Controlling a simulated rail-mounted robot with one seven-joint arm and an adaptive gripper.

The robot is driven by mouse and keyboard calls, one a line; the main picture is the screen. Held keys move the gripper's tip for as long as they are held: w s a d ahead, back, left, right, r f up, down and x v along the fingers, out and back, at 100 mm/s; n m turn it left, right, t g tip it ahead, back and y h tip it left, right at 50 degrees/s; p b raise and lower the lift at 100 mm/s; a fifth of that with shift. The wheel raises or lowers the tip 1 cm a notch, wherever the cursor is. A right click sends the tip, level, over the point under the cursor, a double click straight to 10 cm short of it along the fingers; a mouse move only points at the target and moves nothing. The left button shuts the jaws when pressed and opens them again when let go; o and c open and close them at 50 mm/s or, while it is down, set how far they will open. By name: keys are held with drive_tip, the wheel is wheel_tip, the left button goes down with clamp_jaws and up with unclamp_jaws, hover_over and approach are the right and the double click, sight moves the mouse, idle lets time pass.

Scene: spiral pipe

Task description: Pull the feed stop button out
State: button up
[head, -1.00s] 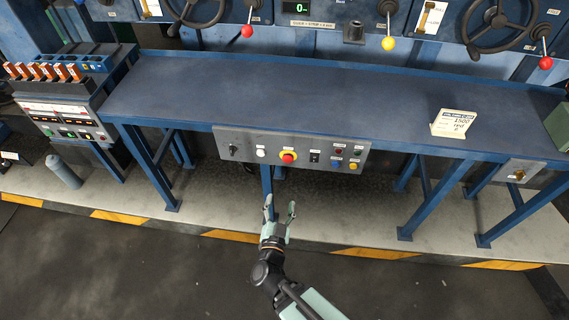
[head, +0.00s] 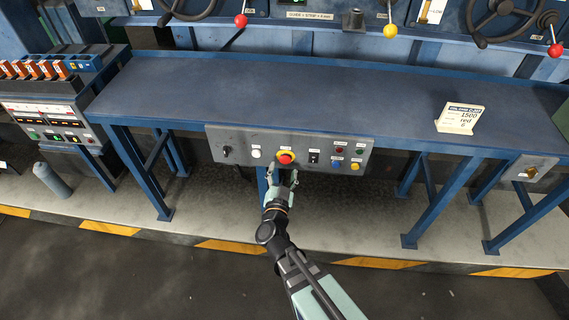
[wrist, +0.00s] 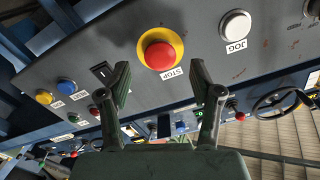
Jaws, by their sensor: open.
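A round red button (head: 286,158) with a yellow ring sits on the grey control panel (head: 222,137) at the front of the blue bench. The wrist view shows this red button (wrist: 160,55) close up, with a STOP label beside it. My gripper (head: 282,178) is open and empty, just below the button in the head view. In the wrist view my gripper's fingers (wrist: 161,82) stand on either side, with the button beyond and between their tips. I see no contact with the button, and the exact gap is hard to tell.
A white JOG button (wrist: 235,25) is right of the red button in the wrist view. A black switch (wrist: 103,72) and a blue button (wrist: 67,86) are to its left. The bench top (head: 300,95) is mostly clear, with a small sign (head: 460,118) at right.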

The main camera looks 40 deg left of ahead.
sight(285, 162)
drive_tip(key=shift+x, duration=2.05)
